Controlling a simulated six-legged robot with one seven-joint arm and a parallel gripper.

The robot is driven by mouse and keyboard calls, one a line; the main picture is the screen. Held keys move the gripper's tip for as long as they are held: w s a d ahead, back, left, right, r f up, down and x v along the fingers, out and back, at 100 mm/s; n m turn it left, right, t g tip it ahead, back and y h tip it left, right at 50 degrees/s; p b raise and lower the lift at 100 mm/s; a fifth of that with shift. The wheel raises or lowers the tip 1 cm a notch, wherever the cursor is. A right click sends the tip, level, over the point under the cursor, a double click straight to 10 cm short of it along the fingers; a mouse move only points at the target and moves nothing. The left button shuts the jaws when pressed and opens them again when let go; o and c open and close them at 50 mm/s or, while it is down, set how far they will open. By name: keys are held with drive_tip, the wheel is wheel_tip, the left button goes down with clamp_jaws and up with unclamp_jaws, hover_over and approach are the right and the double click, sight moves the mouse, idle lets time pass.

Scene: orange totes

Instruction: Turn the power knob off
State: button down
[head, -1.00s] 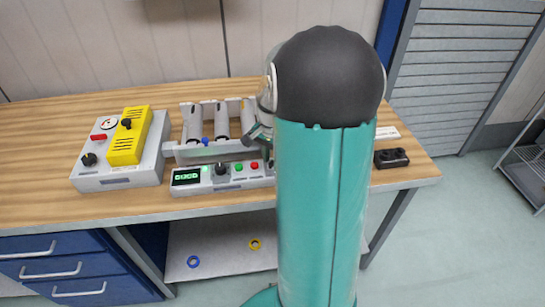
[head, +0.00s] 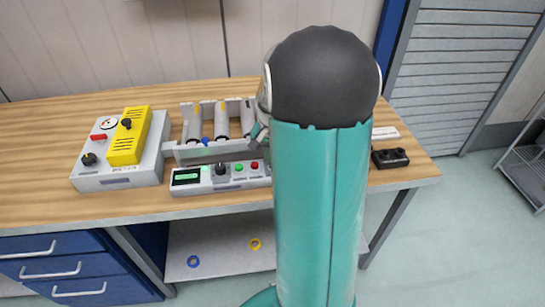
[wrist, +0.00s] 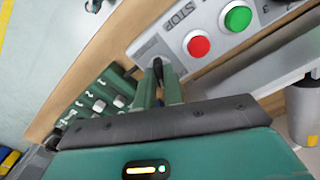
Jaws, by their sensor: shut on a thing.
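A dark knob (wrist: 158,67) sits near the end of the light-grey control panel (wrist: 150,42), past the red and green buttons in the wrist view. My gripper (wrist: 160,76) has its teal fingers on either side of this knob, shut on it. The knob's pointer direction cannot be read. In the head view, the control panel (head: 215,187) stands at the bench's front edge with a lit green display (head: 186,177). My arm hides the panel's right end, the gripped knob and my fingers there.
Another black knob (head: 221,169), a green button (head: 239,167) and a red button (head: 254,166) are on the panel. A grey box with a yellow unit (head: 129,137) stands left. A rack (head: 185,152) stands behind, and a black block (head: 390,158) lies right.

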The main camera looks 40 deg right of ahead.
drive_tip(key=n, duration=1.4)
drive_tip(key=shift+n, duration=0.3)
idle(0.3)
drive_tip(key=c, duration=1.5)
unclamp_jaws()
drive_tip(key=shift+r, duration=0.15)
wheel_tip(320, 180, up, 14)
drive_tip(key=shift+f, duration=0.2)
